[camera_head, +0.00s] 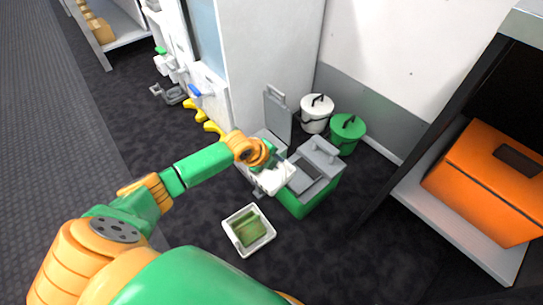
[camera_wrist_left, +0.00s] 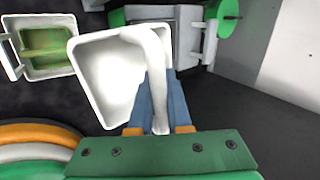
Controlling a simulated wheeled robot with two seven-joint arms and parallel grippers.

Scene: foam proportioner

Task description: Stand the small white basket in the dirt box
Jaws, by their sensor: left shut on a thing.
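My left gripper (camera_head: 268,168) is shut on the small white basket (camera_head: 277,178), holding it above the floor, close to the left side of a green and grey box. In the left wrist view the basket (camera_wrist_left: 95,80) is tilted with its empty inside showing, and the blue fingers of my left gripper (camera_wrist_left: 160,105) close on its handle side. No label marks the dirt box. The green box with grey top (camera_head: 325,160) stands just right of the basket, with an opening in its top. My right gripper is not in view.
A white tray (camera_head: 229,224) with a green inside stands on the dark floor below the basket. White (camera_head: 315,117) and green (camera_head: 346,135) lidded buckets stand behind the green box. A shelf (camera_head: 450,222) with an orange case (camera_head: 478,190) is at right.

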